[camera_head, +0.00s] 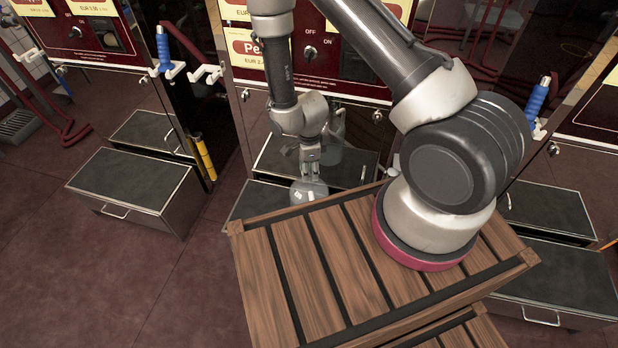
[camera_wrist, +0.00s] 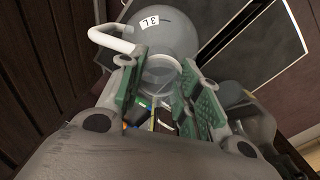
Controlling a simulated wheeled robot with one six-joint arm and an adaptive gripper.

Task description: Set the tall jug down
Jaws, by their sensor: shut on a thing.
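My gripper (camera_head: 310,172) points down just beyond the far edge of the slatted wooden top, in front of the pump cabinets. In the wrist view its green-padded fingers (camera_wrist: 170,100) are shut on a clear, neck-like part of the jug. The jug (camera_wrist: 172,40) shows as a grey, rounded body with a "3L" label and a white handle (camera_wrist: 112,40) on its left. In the head view a see-through part of the jug (camera_head: 308,192) shows right below the fingers, partly behind the wooden edge. I cannot tell whether its base touches anything.
The wooden slatted top (camera_head: 315,275) is bare apart from my arm's base. Dark-topped drawer boxes stand along the pumps, one at left (camera_head: 130,180) and one at right (camera_head: 555,275). Open floor (camera_head: 80,280) lies at front left.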

